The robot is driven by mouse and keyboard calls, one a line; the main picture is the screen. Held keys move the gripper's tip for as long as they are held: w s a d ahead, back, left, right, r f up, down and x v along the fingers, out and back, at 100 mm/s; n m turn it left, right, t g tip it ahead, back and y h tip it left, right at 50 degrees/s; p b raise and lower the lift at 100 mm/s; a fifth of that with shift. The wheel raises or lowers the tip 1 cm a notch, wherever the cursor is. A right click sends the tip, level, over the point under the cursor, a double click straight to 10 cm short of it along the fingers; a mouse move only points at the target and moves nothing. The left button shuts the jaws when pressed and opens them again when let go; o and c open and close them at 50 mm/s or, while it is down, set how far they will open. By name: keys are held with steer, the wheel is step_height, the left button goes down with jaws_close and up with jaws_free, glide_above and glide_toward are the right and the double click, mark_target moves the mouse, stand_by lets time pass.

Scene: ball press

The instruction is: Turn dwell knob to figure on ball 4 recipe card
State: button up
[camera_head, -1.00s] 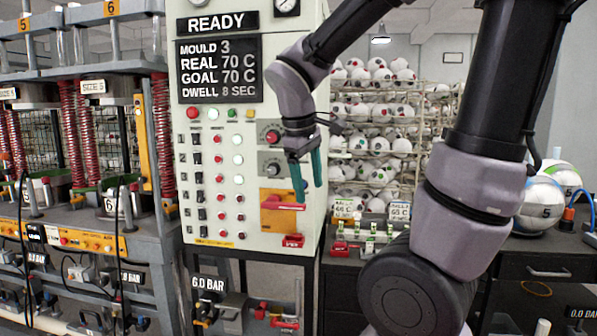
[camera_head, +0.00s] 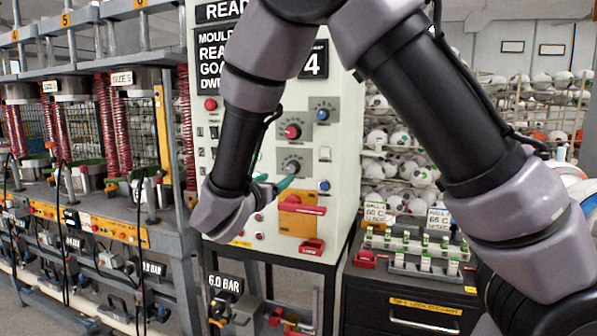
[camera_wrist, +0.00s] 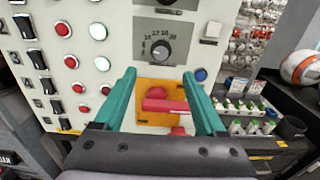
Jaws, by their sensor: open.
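The dwell knob appears to be the black knob with a numbered dial (camera_wrist: 160,50) in the wrist view. In the head view, it is the lower dial knob (camera_head: 293,165) on the pale panel. My gripper (camera_wrist: 159,73) is open and empty, its teal fingers spread apart below the dial, before the orange plate with a red handle. In the head view my gripper (camera_head: 273,186) is partly hidden by my wrist. Recipe cards (camera_head: 375,212) and (camera_head: 437,221) stand on the bench at right; I cannot tell which is for ball 4.
A red knob (camera_head: 291,131) sits above the dial. A red handle (camera_head: 302,207) on an orange plate sits below it. Presses stand at left.

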mark_target(291, 169)
steer(key=x, duration=0.9)
steer(key=shift+w+d, duration=0.15)
steer(key=shift+w, duration=0.2)
jaws_close()
